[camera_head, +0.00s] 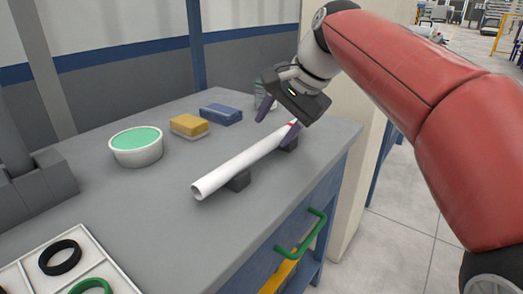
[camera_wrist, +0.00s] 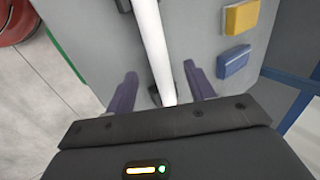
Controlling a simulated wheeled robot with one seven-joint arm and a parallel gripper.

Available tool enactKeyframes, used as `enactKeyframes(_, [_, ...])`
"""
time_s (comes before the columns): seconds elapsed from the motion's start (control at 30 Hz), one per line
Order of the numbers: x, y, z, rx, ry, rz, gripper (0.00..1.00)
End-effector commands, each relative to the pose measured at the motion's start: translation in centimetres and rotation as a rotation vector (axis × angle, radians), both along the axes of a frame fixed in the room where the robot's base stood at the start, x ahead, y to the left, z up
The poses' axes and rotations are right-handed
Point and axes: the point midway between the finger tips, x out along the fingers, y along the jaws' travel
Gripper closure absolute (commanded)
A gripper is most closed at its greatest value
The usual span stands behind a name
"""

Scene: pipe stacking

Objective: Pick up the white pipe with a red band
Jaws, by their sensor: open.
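The white pipe (camera_head: 240,163) lies on dark supports (camera_head: 238,181) on the grey worktop, running from its open near end to the far right. A small part of the red band (camera_head: 292,124) shows near its far end, beside my gripper's finger. My gripper (camera_head: 278,120) is open over the far end of the pipe. In the wrist view the pipe (camera_wrist: 156,45) runs between the two purple fingers of my gripper (camera_wrist: 162,88), with a gap on each side.
A yellow block (camera_head: 189,126), a blue block (camera_head: 221,114) and a white bowl with green contents (camera_head: 137,146) stand left of the pipe. A white tray (camera_head: 115,270) with rings is at the near left. A jar (camera_head: 264,97) stands behind my gripper. The worktop's right edge is close.

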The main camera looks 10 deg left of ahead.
Motion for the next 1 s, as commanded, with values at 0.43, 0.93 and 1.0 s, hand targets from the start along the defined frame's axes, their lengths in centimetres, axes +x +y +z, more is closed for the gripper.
enactKeyframes(0.43, [0.8, 2.4, -5.1, -0.002, -0.002, 0.002, 0.46])
enactKeyframes(0.93, [0.9, 2.5, -5.2, -0.002, -0.004, 0.001, 0.78])
enactKeyframes(1.0, [0.9, 2.5, -5.2, -0.002, -0.004, 0.001, 0.87])
